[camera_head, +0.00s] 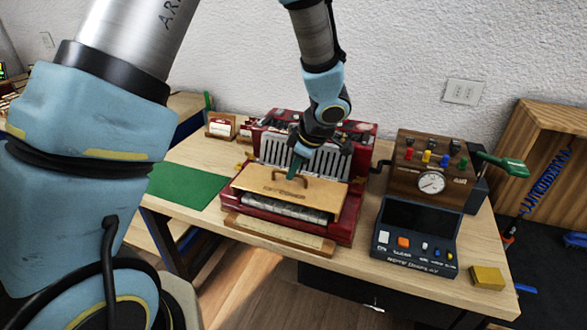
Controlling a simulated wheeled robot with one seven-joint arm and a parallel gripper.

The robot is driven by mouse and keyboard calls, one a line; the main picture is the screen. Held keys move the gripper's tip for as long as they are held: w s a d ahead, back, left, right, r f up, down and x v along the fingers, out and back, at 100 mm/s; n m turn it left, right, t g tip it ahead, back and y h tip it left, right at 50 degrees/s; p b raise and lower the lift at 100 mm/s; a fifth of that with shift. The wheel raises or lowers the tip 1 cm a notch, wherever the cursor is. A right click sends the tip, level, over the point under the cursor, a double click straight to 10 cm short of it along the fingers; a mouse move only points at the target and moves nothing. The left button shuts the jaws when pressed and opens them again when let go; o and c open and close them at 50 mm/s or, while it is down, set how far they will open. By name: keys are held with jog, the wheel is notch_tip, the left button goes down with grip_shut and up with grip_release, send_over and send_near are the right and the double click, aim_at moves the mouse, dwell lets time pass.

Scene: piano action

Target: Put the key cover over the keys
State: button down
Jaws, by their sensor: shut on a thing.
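The key cover (266,188) is a tan wooden panel with a brown arched handle and dark lettering. My gripper (294,172) comes down from above and is shut on the handle, with its green fingertip beside it. The cover lies or hovers over the front of a dark red piano action model (345,232); I cannot tell whether it touches. A greyish strip (285,207) shows below the cover's front edge. What is under the cover is hidden. Upright pale slats (275,152) stand behind it.
A yellow block (487,277) lies at the front right corner. A green mat (188,184) lies on the left. A wooden strip (278,232) lies in front of the model.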

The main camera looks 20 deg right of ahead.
jog(key=shift+f, duration=0.35)
jog(key=c, duration=0.8)
grip_release()
jog(key=shift+c, duration=0.2)
jog(key=v, duration=1.1)
jog(key=w+a+r+m+t+h, duration=0.35)
jog(key=w+a+m+h, duration=0.2)
jog(key=w+a, duration=0.65)
jog(key=s+a+f+m+g+y, duration=0.1)
jog(key=s+a, duration=0.4)
jog(key=a, duration=0.5)
jog(key=s+a+f+m+g+y, duration=0.2)
jog(key=s+a+f+m+g, duration=0.1)
jog(key=a, duration=0.6)
jog(key=s+m+g, duration=0.1)
jog(key=s+g, duration=0.1)
jog(key=s, duration=0.1)
jog(key=shift+s+a, duration=0.3)
jog(key=shift+a, duration=0.1)
